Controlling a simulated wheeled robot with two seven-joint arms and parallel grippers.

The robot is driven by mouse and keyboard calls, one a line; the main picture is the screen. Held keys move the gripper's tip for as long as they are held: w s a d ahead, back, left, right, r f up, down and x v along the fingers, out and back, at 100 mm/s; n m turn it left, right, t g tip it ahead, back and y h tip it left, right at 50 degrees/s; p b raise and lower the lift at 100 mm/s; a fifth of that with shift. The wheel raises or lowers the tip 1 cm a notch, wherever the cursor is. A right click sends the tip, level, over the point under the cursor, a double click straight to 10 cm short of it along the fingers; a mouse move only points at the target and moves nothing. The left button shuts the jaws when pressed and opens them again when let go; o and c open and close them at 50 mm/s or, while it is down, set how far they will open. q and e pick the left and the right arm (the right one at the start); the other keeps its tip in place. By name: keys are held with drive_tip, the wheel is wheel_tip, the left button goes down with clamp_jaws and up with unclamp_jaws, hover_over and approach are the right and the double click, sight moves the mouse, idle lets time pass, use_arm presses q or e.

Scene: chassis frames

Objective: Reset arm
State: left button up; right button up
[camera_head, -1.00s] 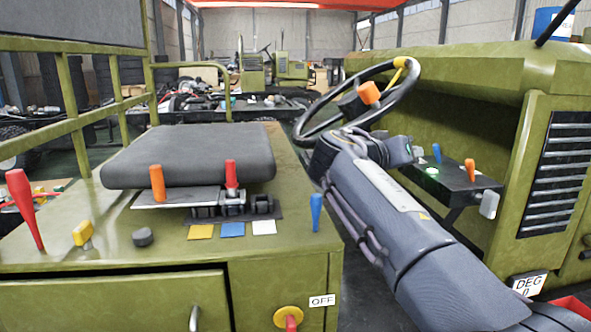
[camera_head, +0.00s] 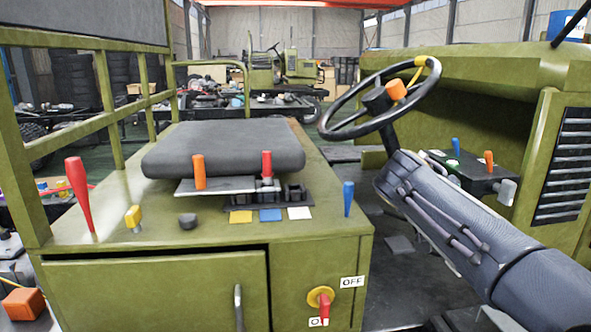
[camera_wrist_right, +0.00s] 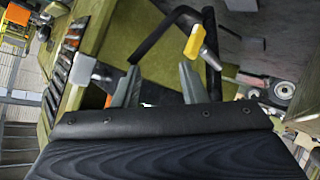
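My right arm (camera_head: 465,225) reaches in from the lower right of the head view, over the gap between the seat box and the green hood. Its gripper is hidden behind the arm there. In the right wrist view my right gripper (camera_wrist_right: 157,80) shows two grey fingers standing well apart, with nothing clearly held between them. In the head view the steering wheel (camera_head: 435,92) is just above the far end of the arm. My left gripper is not in view.
The green seat box (camera_head: 150,290) carries a grey cushion (camera_head: 225,150), a red lever (camera_head: 78,190), a blue lever (camera_head: 348,198) and a red-yellow switch (camera_head: 322,300). A black side console (camera_head: 470,173) with small levers stands beside the arm. Another vehicle (camera_head: 285,65) is behind.

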drive_tip(key=s+d+f+g+y, duration=0.35)
drive_tip(key=s+f+y, duration=0.35)
drive_tip(key=s+f, duration=0.6)
drive_tip(key=s+a+f+n+t+y, duration=0.1)
drive_tip(key=s+a+f+y, duration=0.2)
drive_tip(key=s+a+f, duration=0.5)
drive_tip(key=s+a+f+n+y, duration=0.1)
drive_tip(key=s+a+y, duration=0.2)
drive_tip(key=s, duration=0.9)
wheel_tip(320, 180, up, 12)
drive_tip(key=p, duration=1.2)
drive_tip(key=shift+s+a+f, duration=0.25)
drive_tip(key=shift+a, duration=0.1)
drive_tip(key=shift+c, duration=0.2)
